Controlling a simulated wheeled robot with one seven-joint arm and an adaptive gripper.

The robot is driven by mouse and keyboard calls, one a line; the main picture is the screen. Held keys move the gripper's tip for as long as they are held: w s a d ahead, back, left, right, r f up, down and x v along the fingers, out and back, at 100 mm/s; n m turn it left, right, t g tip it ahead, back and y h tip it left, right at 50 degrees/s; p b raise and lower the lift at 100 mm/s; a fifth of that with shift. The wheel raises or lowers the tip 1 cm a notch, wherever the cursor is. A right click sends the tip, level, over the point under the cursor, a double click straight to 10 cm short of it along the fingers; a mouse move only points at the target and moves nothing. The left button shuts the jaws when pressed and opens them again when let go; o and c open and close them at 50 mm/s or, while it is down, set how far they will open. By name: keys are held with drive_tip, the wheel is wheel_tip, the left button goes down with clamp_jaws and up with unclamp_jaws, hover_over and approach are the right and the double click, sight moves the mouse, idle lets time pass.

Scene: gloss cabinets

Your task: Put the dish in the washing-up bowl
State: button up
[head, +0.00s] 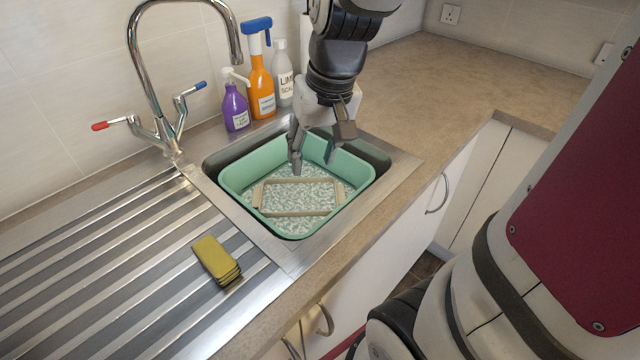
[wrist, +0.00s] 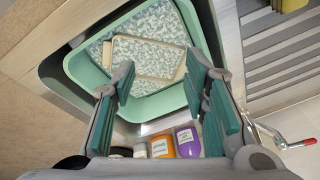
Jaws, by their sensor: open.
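The dish (head: 300,196) is rectangular with a beige rim and lies inside the green washing-up bowl (head: 233,184), which sits in the sink. White-and-green speckling, perhaps foam, shows both inside and around the dish's rim. In the wrist view the dish (wrist: 150,57) lies in the bowl (wrist: 88,73) beyond my fingers. My gripper (head: 313,166) hangs over the back part of the bowl, pointing down, with its fingers apart and nothing between them. In the wrist view my gripper (wrist: 160,84) also shows a wide gap between its teal pads.
A purple bottle (head: 236,108), an orange spray bottle (head: 261,88) and a white bottle (head: 284,80) stand behind the sink. The tap (head: 165,125) arches at the left. The right worktop (head: 450,85) is clear.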

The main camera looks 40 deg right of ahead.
drive_tip(key=s+a+r+n, duration=0.1)
drive_tip(key=s+a+r, duration=0.1)
drive_tip(key=s, duration=0.5)
drive_tip(key=s+a+r+n, duration=0.2)
drive_tip(key=s+a+r, duration=0.1)
drive_tip(key=s+a, duration=0.2)
drive_tip(key=shift+s+t+h, duration=0.3)
drive_tip(key=shift+s, duration=0.95)
drive_tip(key=shift+t, duration=0.5)
wheel_tip(320, 180, up, 4)
drive_tip(key=p, duration=0.3)
drive_tip(key=shift+r, duration=0.25)
